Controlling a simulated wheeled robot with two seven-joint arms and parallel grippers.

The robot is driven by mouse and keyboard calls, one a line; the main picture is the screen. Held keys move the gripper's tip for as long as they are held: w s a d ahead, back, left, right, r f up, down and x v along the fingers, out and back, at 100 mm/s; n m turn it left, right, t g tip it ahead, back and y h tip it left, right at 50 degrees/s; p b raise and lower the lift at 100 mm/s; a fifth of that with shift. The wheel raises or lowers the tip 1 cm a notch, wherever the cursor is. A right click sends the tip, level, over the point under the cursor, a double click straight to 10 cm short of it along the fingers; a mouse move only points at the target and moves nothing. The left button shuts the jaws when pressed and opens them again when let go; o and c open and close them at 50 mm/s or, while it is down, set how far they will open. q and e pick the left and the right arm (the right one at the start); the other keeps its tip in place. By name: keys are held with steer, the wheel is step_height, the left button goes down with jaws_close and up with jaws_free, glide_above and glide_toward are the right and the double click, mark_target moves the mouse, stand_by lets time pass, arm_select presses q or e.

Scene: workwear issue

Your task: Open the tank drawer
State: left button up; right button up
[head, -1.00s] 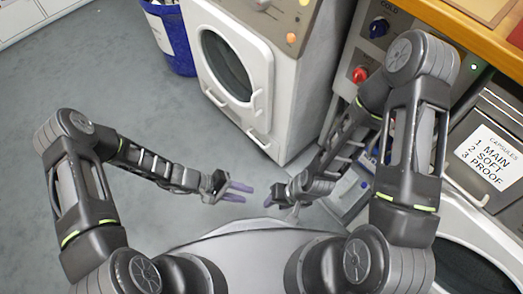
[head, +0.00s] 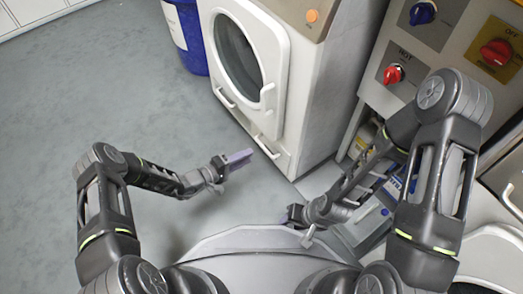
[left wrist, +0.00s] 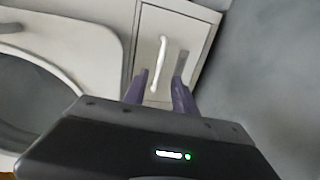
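A white front-loading machine (head: 285,110) with a round door stands ahead. Low on its front is a pale drawer panel with a white bar handle (head: 267,147). In the left wrist view the drawer panel (left wrist: 178,25) and its handle (left wrist: 160,62) appear beside the round door. My left gripper (head: 240,158) is open and empty, its purple fingers pointing toward the handle. In the left wrist view the handle lies beyond the fingertips (left wrist: 160,78), apparently apart from them. The drawer appears shut. My right gripper (head: 290,214) is low near my base; its opening cannot be made out.
A control panel with a blue knob (head: 423,13) and red knobs (head: 394,74) is at the right, above a recess with bottles, partly behind my right arm. A blue bin (head: 187,38) stands left of the machine. The grey floor (head: 110,80) at left is clear.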

mark_target(264, 149)
arm_select(q)
steer(key=b+x, duration=0.3)
steer(key=x, duration=0.4)
steer(key=shift+w+d, duration=0.1)
steer(key=shift+d, duration=0.1)
steer(key=shift+c, duration=0.5)
jaws_close()
stand_by(0.7)
